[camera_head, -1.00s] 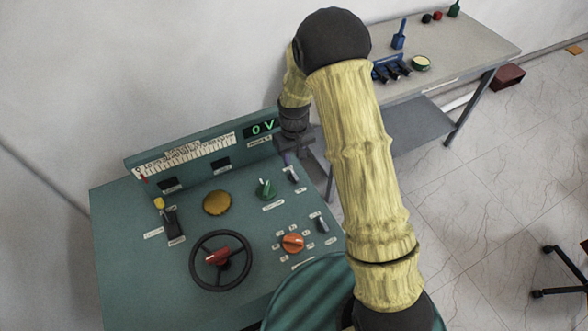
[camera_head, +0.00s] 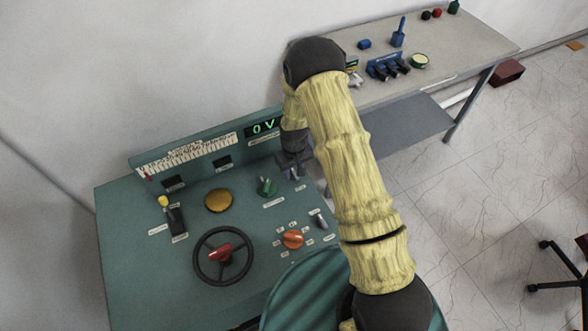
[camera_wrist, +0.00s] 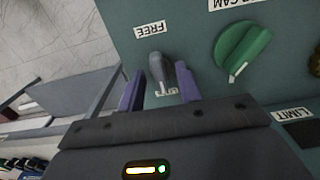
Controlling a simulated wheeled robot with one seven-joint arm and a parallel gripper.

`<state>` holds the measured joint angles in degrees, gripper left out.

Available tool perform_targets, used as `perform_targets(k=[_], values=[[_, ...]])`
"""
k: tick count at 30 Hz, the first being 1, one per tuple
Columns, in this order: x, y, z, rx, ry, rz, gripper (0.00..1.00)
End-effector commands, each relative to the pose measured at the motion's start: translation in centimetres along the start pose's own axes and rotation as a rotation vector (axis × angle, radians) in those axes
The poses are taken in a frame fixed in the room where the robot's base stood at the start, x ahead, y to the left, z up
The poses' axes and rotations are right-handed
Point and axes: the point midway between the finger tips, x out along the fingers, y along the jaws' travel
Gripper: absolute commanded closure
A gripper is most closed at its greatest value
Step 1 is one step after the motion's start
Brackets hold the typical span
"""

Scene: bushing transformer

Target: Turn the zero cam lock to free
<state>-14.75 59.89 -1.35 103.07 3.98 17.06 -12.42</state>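The zero cam lock is a small dark grey lever (camera_wrist: 160,70) on the green console in the wrist view. A FREE label (camera_wrist: 155,30) lies beyond its far end, and another label, partly hidden, lies at its near end. My gripper (camera_wrist: 159,88) is open, with one purple finger on each side of the lever and visible gaps between. I cannot tell whether either finger touches it. In the head view my gripper (camera_head: 293,170) is low over the console's upper right part and partly hides the lever.
A green knob (camera_wrist: 243,50) stands close to the right finger; it also shows in the head view (camera_head: 267,187). An orange knob (camera_head: 292,239), another grey lever (camera_head: 321,221) and a black handwheel (camera_head: 223,256) are nearer. The display panel (camera_head: 262,128) rises behind my gripper.

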Motion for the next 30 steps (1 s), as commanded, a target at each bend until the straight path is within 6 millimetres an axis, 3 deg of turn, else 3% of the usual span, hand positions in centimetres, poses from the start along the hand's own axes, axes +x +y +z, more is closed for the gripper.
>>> perform_targets(k=[1,5,6,20,30], values=[[-0.01,0.00,0.01,0.000,0.000,0.000,0.73],[-0.02,-0.01,0.01,0.000,0.000,0.000,0.99],[-0.02,-0.01,0.01,0.000,0.000,0.000,1.00],[0.11,-0.06,0.01,0.056,0.000,0.000,1.00],[0.24,-0.05,0.00,0.268,0.000,0.000,1.00]])
